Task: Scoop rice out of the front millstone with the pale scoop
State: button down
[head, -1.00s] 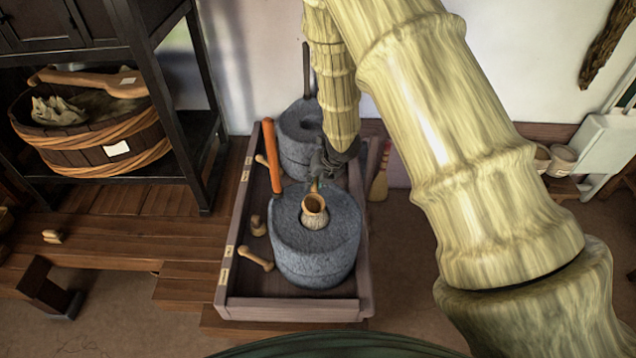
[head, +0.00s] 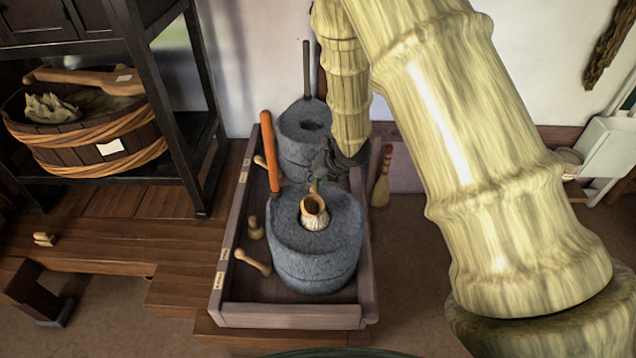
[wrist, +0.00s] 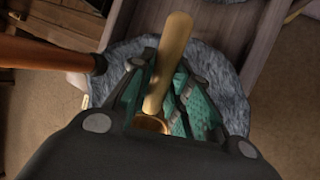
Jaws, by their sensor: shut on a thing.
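The front millstone (head: 315,250) is a round grey stone with an upright orange handle (head: 270,150) at its left rear. The pale scoop (head: 314,220) is at the stone's central hole, its round brown mouth tilted up. My gripper (head: 319,180) is just behind the scoop, over the stone's rear edge. In the wrist view, the teal-padded fingers of my gripper (wrist: 163,92) are shut on the scoop's tan handle (wrist: 172,50). The scoop's bowl is partly hidden by my gripper there.
A second millstone (head: 303,135) with a dark upright handle stands behind, in the same wooden tray (head: 290,315). Small wooden tools (head: 253,262) lie along the tray's left side. A brush (head: 382,178) stands right of the tray. A shelf with a banded tub (head: 90,150) is at left.

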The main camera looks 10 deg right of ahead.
aim_at(316, 190)
jog(key=shift+f+b, duration=0.2)
jog(key=shift+b, duration=0.25)
jog(key=shift+f+b, duration=1.25)
jog(key=shift+f, duration=0.55)
jog(key=shift+s+d, duration=0.3)
jog(key=shift+d, duration=0.1)
jog(key=shift+a+r+p, duration=0.25)
jog(key=shift+p, duration=0.35)
jog(key=shift+a+f, duration=0.1)
jog(key=shift+w+f+p, duration=0.2)
jog(key=shift+f+p, duration=0.05)
jog(key=shift+p, duration=0.45)
jog(key=shift+s+d+g+p, duration=0.2)
jog(key=shift+g+p, duration=0.1)
jog(key=shift+p, duration=0.15)
jog(key=shift+w+a+f+h+p, duration=0.2)
jog(key=shift+h+p, duration=0.1)
jog(key=shift+p, duration=0.4)
jog(key=shift+g, duration=0.3)
